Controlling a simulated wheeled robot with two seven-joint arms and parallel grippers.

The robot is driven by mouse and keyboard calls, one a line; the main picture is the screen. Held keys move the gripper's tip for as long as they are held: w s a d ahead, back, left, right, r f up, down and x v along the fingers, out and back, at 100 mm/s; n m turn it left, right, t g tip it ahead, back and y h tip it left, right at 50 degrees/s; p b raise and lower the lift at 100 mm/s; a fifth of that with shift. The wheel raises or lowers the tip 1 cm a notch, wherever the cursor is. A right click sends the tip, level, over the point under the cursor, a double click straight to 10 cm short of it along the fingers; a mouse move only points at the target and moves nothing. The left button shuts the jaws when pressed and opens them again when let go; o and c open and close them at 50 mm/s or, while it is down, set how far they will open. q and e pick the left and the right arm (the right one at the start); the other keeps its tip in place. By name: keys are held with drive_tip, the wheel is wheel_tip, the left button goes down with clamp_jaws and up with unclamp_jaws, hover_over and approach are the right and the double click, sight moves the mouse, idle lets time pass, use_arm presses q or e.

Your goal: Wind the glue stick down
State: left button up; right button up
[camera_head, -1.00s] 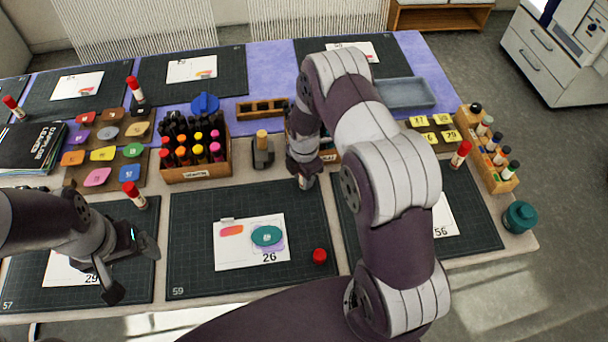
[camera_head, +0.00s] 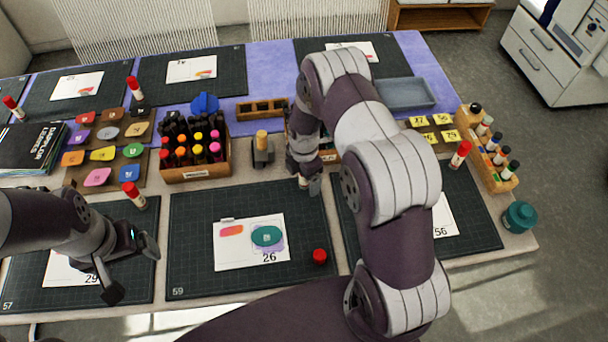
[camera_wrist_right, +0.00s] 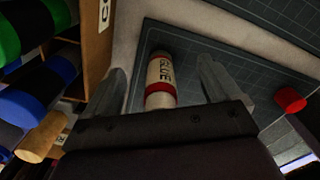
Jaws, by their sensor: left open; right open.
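The glue stick (camera_wrist_right: 161,78), white with red bands and the word GLUE, lies between the two fingers of my right gripper (camera_wrist_right: 165,85) in the right wrist view. The fingers are open, with a visible gap on each side of it. In the head view my right gripper (camera_head: 307,184) is low at the top edge of the middle mat and mostly hides the stick. A loose red cap (camera_head: 320,256) sits on the mat, also seen in the right wrist view (camera_wrist_right: 290,99). My left gripper (camera_head: 130,268) is open and empty above the left mat.
The middle cutting mat (camera_head: 190,255) holds a card numbered 26. A wooden crate of markers (camera_head: 197,174) and a wooden stamp-like tool (camera_head: 262,150) stand behind it. Other red-capped glue sticks (camera_head: 133,194) stand around. A teal jar (camera_head: 519,217) is at the right edge.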

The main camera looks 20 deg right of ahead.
wheel_tip(320, 180, up, 8)
drive_tip(key=p, duration=0.6)
drive_tip(key=shift+f, duration=0.2)
idle(0.5)
drive_tip(key=s+a+r+m, duration=0.1)
drive_tip(key=s+r+m, duration=0.2)
drive_tip(key=r+m, duration=0.35)
drive_tip(key=s+a+r+m, duration=0.2)
drive_tip(key=s+r+m, duration=0.1)
drive_tip(key=r+m, duration=0.3)
drive_tip(key=s+r+m+t, duration=0.1)
drive_tip(key=s+r+m, duration=0.5)
drive_tip(key=s+m, duration=0.2)
drive_tip(key=shift+s+a+r, duration=0.35)
drive_tip(key=shift+s+a, duration=0.05)
drive_tip(key=shift+s, duration=0.7)
